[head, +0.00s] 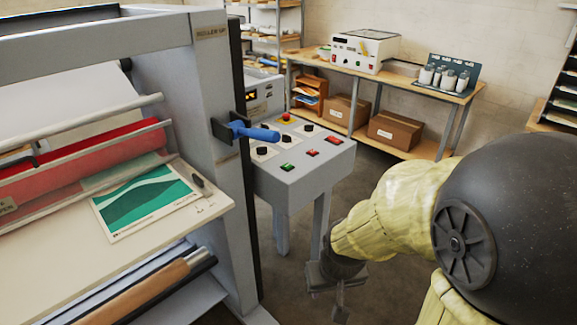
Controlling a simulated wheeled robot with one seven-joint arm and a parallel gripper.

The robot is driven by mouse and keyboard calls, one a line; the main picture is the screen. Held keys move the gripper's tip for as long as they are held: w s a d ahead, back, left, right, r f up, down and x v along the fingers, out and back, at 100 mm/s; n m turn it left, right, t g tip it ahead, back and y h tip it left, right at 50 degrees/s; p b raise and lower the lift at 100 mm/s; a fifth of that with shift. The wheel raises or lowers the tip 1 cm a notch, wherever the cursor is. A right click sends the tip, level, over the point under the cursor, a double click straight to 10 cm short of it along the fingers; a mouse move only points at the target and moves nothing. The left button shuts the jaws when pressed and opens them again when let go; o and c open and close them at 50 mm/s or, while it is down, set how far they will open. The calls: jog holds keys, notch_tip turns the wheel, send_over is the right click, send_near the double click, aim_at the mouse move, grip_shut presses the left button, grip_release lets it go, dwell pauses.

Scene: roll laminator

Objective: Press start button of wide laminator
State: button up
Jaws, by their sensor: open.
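The wide laminator (215,75) fills the left side, with rollers, a red roller band and a feed table. Its grey control console (295,185) stands on legs at its right side. A green button (287,167) sits at the console's front edge, with red buttons (313,153) to its right. Which one is start is not readable. A red mushroom button (286,117) and several black knobs are farther back. My gripper (328,296) hangs low, in front of and below the console, apart from it, open and apparently empty. Its fingers are small in view.
A blue-handled lever (255,132) juts from the laminator over the console's left part. A green-and-white sheet (145,199) lies on the feed table. A wooden bench (398,83) with a small machine (364,50) and boxes stands behind. The floor right of the console is clear.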

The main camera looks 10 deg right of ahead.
grip_shut()
dwell(1.5)
